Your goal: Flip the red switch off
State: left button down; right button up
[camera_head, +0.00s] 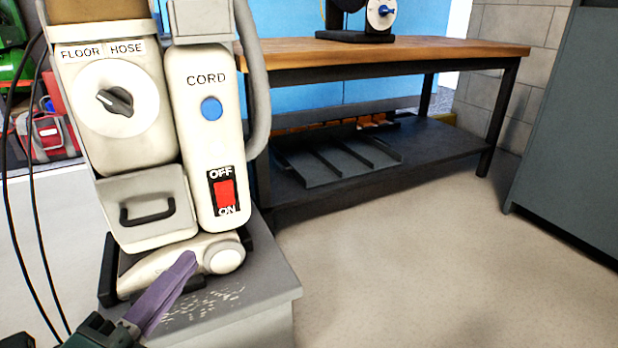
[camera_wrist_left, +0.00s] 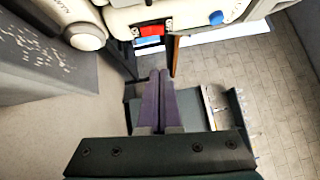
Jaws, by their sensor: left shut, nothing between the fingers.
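The red switch (camera_head: 224,194) sits in a black frame on the white front panel of an upright machine (camera_head: 205,135). OFF is printed above it and ON below it. I cannot tell which end is pressed in. In the left wrist view the switch (camera_wrist_left: 152,31) shows just beyond and slightly left of the fingertips. My left gripper (camera_head: 188,261) has purple fingers. It is shut and empty, in front of the machine's base, below and left of the switch in the head view. The fingers (camera_wrist_left: 159,73) lie together in the wrist view, apart from the switch. My right gripper is not in view.
A round FLOOR/HOSE dial (camera_head: 116,100), a blue button (camera_head: 211,108) and a black handle (camera_head: 147,208) are near the switch. The machine stands on a grey pedestal (camera_head: 270,285). A wooden-topped workbench (camera_head: 450,50) stands behind. Floor to the right is clear.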

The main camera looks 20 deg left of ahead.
pick_arm(q)
jog(key=b, duration=0.3)
send_near(226, 187)
jog(key=w+d, duration=0.3)
jog(key=w+a+b, duration=0.1)
jog(key=w+a, duration=0.2)
jog(key=shift+w+r, duration=0.1)
jog(key=shift+r, duration=0.05)
jog(key=shift+w+a+r+n+g+p, duration=0.25)
jog(key=shift+r+p, duration=0.35)
jog(key=shift+p, duration=0.5)
jog(key=shift+s+f+b, duration=0.1)
jog(key=shift+f+b, duration=0.4)
jog(key=shift+r, duration=0.1)
